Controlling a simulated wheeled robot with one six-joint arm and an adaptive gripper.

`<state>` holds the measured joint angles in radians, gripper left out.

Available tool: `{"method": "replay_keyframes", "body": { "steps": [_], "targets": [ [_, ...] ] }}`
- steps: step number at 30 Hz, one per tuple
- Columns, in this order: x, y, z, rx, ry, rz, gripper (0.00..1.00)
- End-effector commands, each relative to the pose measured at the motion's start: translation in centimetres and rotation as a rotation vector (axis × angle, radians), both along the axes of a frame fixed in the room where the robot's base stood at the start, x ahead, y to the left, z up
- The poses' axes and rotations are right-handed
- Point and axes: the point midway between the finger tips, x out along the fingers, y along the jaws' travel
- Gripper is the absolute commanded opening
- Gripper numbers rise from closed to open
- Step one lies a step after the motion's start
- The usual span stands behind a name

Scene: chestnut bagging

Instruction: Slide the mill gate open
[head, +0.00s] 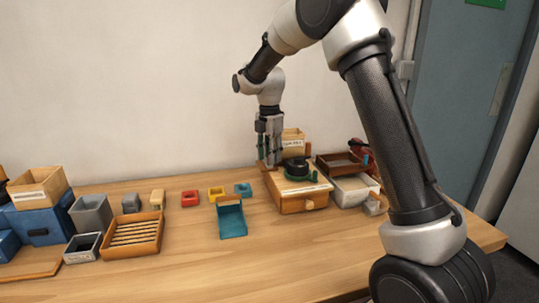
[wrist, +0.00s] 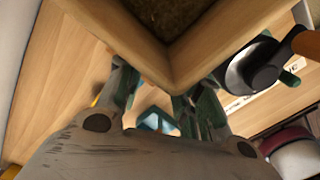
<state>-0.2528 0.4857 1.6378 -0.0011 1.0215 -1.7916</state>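The mill is a wooden box (head: 297,201) with a round knob on its front, at the right of the table in the head view. A green ring and black round part (head: 297,169) sit on its top; the black part also shows in the wrist view (wrist: 257,66). My gripper (head: 270,161) points down at the mill's back left corner. In the wrist view its green fingers (wrist: 160,92) stand apart, below the near corner of a wooden box (wrist: 175,68) with dark contents. That corner partly covers the fingertips. I cannot make out the gate clearly.
A wooden box (head: 293,138) stands behind the mill. Brown and white trays (head: 353,189) stand close to its right. A teal scoop (head: 232,221) and small coloured cups lie to the left, with a slatted tray (head: 132,247) farther left. The table front is clear.

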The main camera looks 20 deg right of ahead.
Motion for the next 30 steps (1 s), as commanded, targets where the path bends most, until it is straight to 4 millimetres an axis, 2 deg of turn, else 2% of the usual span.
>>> {"method": "replay_keyframes", "body": {
  "steps": [5,11,12,19,26,30],
  "targets": [
    [0.0,0.0,0.0,0.000,0.000,0.000,0.35],
    [0.0,0.0,0.0,0.000,0.000,0.000,0.03],
    [0.0,0.0,0.0,0.000,0.000,0.000,0.00],
    [0.0,0.1,0.0,0.000,0.000,0.001,0.00],
    [0.0,2.8,0.0,0.000,0.000,0.003,0.00],
    [0.0,3.0,0.0,0.001,0.000,0.001,0.00]
  ]
}}
